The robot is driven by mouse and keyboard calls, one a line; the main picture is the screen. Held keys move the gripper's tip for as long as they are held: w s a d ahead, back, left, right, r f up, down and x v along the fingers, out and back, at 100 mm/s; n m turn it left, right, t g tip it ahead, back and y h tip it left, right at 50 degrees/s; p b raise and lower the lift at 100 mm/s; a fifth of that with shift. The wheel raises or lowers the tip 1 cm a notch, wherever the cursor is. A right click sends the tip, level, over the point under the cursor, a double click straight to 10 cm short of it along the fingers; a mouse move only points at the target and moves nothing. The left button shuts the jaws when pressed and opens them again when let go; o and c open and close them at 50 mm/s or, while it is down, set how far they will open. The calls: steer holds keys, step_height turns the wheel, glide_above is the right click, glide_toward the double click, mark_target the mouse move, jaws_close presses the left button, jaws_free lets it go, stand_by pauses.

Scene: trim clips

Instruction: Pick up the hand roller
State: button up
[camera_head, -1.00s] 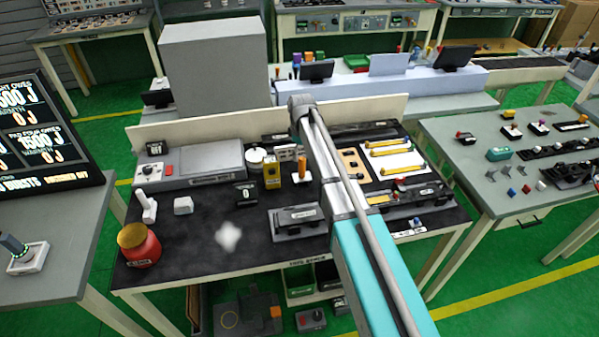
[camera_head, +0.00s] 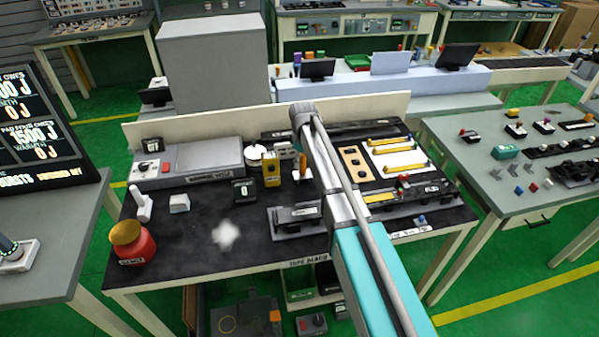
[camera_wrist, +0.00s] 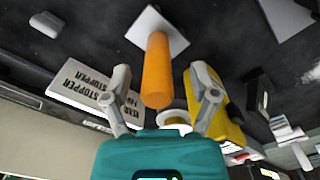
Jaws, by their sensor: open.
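An orange handle on a flat white plate, which I take for the hand roller (camera_wrist: 157,72), stands upright on the black mat in the wrist view. In the head view the hand roller (camera_head: 303,163) shows just left of my arm, partly hidden by it. My gripper (camera_wrist: 160,82) is open, with one grey finger on each side of the orange handle. The handle's near end lies between the fingers, and I see no clear contact. In the head view my gripper is hidden behind my arm.
A yellow device (camera_wrist: 229,125) stands close beside the right finger in the wrist view. A grey box lettered STOPPER (camera_wrist: 92,90) lies by the left finger. A red jar (camera_head: 133,243) stands at the table's left; the mat's front left is mostly clear.

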stand_by(0.6)
jaws_close()
